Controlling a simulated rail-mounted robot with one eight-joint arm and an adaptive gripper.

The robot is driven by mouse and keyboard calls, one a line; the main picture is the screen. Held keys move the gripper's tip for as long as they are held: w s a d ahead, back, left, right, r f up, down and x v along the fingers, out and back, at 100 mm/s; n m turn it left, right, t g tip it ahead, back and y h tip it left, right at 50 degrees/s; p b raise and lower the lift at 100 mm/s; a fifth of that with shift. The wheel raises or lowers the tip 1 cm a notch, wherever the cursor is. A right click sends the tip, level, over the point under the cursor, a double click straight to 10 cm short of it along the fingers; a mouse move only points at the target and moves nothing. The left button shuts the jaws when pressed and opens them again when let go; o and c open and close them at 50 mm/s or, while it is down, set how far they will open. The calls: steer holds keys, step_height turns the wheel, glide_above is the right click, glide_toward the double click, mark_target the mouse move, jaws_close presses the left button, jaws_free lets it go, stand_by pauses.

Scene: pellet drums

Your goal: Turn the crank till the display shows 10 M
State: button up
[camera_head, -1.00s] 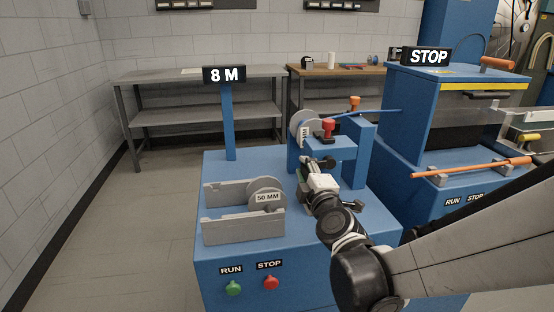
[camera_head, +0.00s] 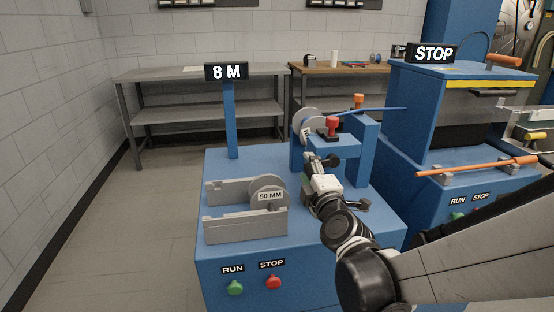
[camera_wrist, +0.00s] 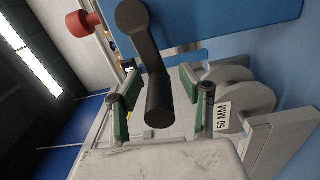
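The display (camera_head: 227,72) on a blue post reads 8 M. The black crank (camera_head: 329,161) is on the near side of the blue machine frame, partly hidden by my gripper (camera_head: 312,162) in the head view. In the wrist view the crank (camera_wrist: 148,42) hangs from its hub at the top, with its thick handle pointing toward me. My gripper (camera_wrist: 160,92) is open there. Its two green-padded fingers stand on either side of the crank handle, with gaps visible on both sides.
A grey cradle with a 50 MM roller (camera_head: 269,192) stands left of my gripper. A red knob (camera_head: 332,124) is above the crank. Green RUN (camera_head: 235,288) and red STOP (camera_head: 274,282) buttons are on the front face. Another blue machine (camera_head: 432,110) stands at right.

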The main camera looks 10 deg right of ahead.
steer(key=s, duration=1.2)
steer(key=shift+d, duration=0.15)
stand_by(1.1)
